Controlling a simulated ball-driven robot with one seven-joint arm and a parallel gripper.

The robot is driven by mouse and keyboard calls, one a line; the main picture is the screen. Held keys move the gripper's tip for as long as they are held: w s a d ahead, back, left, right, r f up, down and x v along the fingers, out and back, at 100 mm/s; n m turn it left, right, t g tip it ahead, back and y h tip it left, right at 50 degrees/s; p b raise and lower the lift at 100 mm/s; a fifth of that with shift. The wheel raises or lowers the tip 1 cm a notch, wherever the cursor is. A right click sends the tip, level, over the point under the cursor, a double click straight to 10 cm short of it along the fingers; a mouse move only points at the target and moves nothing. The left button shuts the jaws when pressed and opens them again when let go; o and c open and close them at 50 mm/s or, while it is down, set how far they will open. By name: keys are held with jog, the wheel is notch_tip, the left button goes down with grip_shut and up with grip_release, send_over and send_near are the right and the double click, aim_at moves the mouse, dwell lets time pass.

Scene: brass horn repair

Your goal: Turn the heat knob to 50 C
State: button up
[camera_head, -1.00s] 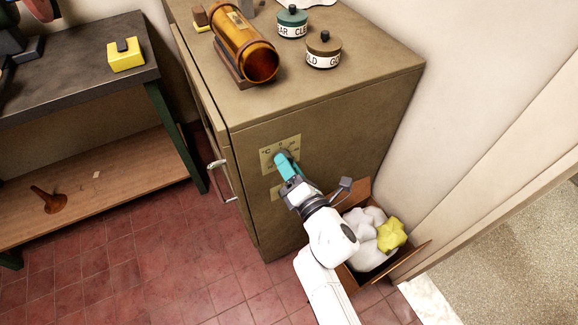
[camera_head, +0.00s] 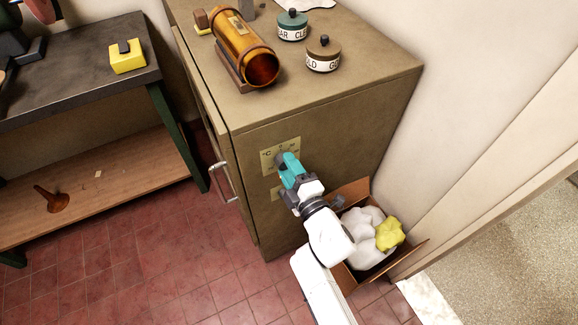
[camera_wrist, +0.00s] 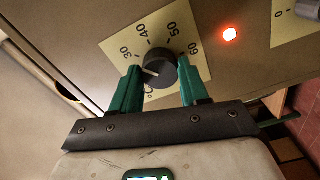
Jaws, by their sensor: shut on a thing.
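The heat knob (camera_wrist: 161,69) is a dark round knob on a pale dial plate (camera_wrist: 112,47) marked 30, 40, 50 and 60. Its white pointer line faces left in the wrist view, near the 30 side and away from 50. My gripper (camera_wrist: 160,68) has its green fingers on either side of the knob and is shut on it. In the head view my gripper (camera_head: 284,162) is at the dial plate (camera_head: 268,158) on the cabinet front (camera_head: 340,140), and it hides the knob there.
A lit red lamp (camera_wrist: 230,34) and a second plate (camera_wrist: 292,20) sit beside the dial. A box (camera_head: 350,190) of white and yellow cloths stands on the floor close to my arm.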

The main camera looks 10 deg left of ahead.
jog(key=m+p, duration=0.4)
jog(key=m, duration=1.2)
jog(key=shift+f+m+p, duration=0.15)
jog(key=shift+m+p, duration=0.25)
jog(key=shift+m, duration=0.3)
jog(key=o, duration=1)
jog(key=shift+o, duration=0.2)
jog(key=shift+s+d, duration=0.1)
jog(key=p+v, duration=0.2)
jog(key=v, duration=0.8)
jog(key=shift+s+d+p, duration=0.2)
jog(key=shift+s+p, duration=0.05)
jog(key=shift+p, duration=0.1)
